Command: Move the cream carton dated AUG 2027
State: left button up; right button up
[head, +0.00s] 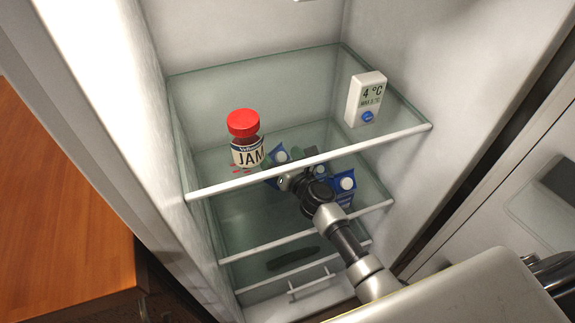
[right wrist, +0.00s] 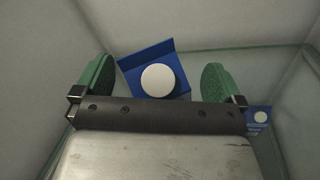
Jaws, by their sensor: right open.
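Two blue cartons with white round caps stand on the shelf below the top one, and no date is readable on either. The left carton (head: 279,155) is partly hidden by my right arm. In the right wrist view this carton (right wrist: 158,80) shows between the two green finger pads of my right gripper (right wrist: 157,66). The gripper is open, with gaps on both sides of the carton. The other carton (head: 345,185) stands to the right of my wrist, and it shows small at the right in the right wrist view (right wrist: 259,116). My left gripper is not in view.
A jam jar (head: 244,140) with a red lid stands on the top glass shelf at the left. A white thermometer (head: 367,99) reading 4 °C stands at its right. The white front rail (head: 310,161) of that shelf runs above my arm. A dark green object (head: 293,258) lies lower down.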

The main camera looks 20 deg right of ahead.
jog(key=shift+w, duration=0.1)
jog(key=shift+c, duration=0.5)
jog(key=c, duration=0.9)
jog(key=shift+s+d+f, duration=0.1)
jog(key=shift+s+d, duration=0.05)
jog(key=shift+s, duration=0.05)
jog(key=shift+s+d, duration=0.4)
jog(key=shift+d, duration=0.15)
jog(key=shift+c, duration=0.3)
jog(key=o, duration=1.1)
jog(key=shift+w+f, duration=0.1)
jog(key=shift+f, duration=0.05)
jog(key=shift+c, duration=0.2)
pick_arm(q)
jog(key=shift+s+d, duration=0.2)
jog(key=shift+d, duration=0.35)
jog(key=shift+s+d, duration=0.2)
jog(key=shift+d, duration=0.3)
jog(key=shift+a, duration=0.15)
pick_arm(e)
jog(key=shift+a+r, duration=0.1)
jog(key=shift+r, duration=0.1)
